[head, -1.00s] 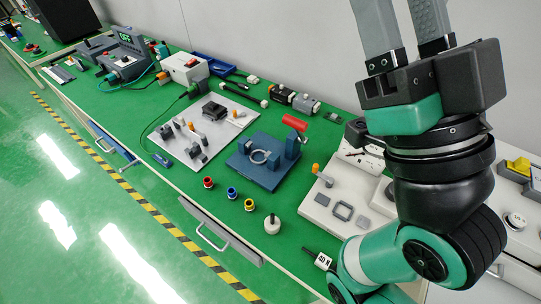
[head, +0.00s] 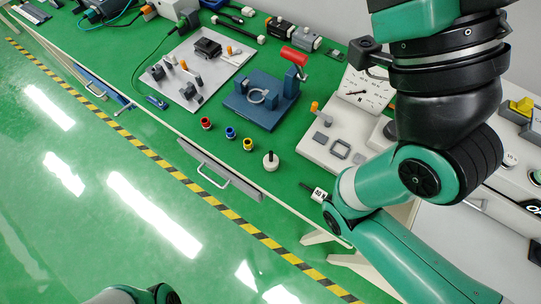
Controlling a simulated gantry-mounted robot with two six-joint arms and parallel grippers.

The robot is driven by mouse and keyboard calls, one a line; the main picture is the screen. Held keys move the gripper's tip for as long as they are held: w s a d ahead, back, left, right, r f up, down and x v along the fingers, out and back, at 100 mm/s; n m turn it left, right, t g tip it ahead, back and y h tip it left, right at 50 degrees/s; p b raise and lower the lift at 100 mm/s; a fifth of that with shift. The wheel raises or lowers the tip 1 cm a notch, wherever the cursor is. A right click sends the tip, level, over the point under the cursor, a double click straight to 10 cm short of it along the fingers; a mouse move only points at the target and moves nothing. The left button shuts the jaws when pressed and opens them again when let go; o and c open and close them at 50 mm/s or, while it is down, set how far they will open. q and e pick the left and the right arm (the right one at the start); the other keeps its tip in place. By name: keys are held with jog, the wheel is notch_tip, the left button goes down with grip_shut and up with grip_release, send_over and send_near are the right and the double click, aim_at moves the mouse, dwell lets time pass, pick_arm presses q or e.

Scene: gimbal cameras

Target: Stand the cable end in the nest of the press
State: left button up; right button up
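A blue fixture (head: 236,101) with a metal ring, upright blocks and a red handle (head: 293,56) stands mid-bench. To its right is a white-based station (head: 318,151) with a dial gauge (head: 364,90) and a dark square frame (head: 340,149). I cannot tell for sure which of them is the press. A thin green cable (head: 134,82) runs along the left of a grey plate to a small blue-grey end piece (head: 157,102), lying flat on the bench; it may be the cable end. My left gripper is out of view.
The grey plate (head: 210,78) carries clamps and a black block. Red (head: 206,123), blue (head: 230,132) and yellow (head: 247,143) rings and a white knobbed piece (head: 270,160) stand near the front edge. A drawer (head: 220,175) is below. My arm hides part of the gauge station.

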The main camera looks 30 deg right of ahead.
dwell(0.4)
jog(key=o, duration=0.6)
